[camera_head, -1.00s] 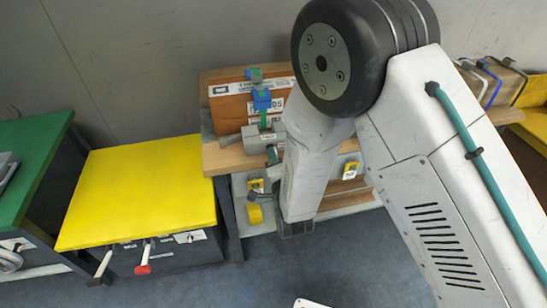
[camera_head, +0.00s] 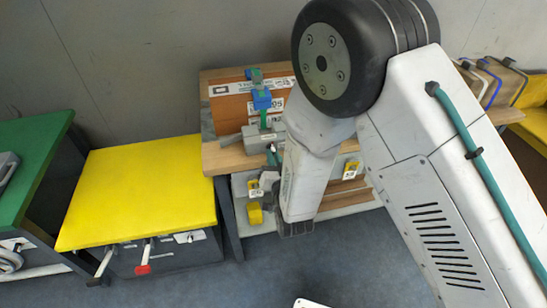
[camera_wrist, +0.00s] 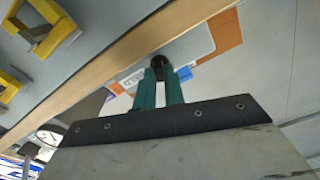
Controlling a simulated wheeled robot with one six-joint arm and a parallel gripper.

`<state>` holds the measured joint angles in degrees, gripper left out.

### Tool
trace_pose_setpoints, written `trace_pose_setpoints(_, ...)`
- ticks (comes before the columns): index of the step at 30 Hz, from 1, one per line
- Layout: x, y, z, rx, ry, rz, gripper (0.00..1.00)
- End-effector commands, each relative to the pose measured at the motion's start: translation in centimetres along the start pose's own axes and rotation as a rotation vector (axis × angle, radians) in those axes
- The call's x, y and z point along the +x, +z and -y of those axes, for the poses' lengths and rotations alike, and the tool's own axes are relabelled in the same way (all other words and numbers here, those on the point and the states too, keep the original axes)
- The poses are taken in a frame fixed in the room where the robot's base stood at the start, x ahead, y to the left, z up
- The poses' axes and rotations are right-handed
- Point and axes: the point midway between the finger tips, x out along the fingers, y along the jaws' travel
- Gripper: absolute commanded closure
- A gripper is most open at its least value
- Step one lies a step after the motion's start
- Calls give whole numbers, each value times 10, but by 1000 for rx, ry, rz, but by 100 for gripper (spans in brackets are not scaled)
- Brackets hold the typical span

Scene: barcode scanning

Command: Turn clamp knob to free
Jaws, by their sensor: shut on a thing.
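The clamp knob (camera_wrist: 158,61) is a small dark round end in the wrist view, at the front of a grey block. My gripper (camera_wrist: 159,74) has two green fingers, shut on the knob from either side. In the head view the grey clamp block (camera_head: 245,142) sits at the front of the wooden bench top, and a green fingertip (camera_head: 271,155) shows just below it. The knob itself is hidden there by my fingers and wrist. The knob's turn angle cannot be told.
An orange-brown box (camera_head: 229,112) with white labels stands behind the block, with a blue and green piece (camera_head: 261,99) at its front. Yellow pieces (camera_head: 254,215) are on the shelf below. A yellow-topped cabinet (camera_head: 140,190) stands left. My arm covers the bench's right part.

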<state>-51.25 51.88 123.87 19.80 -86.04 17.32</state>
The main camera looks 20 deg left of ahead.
Motion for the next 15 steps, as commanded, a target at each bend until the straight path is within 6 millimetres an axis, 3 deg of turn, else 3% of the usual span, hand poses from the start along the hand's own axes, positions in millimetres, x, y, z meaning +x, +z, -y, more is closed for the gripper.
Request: trace_pose_setpoints(15,-1,2,0,-302,-1,5,100)
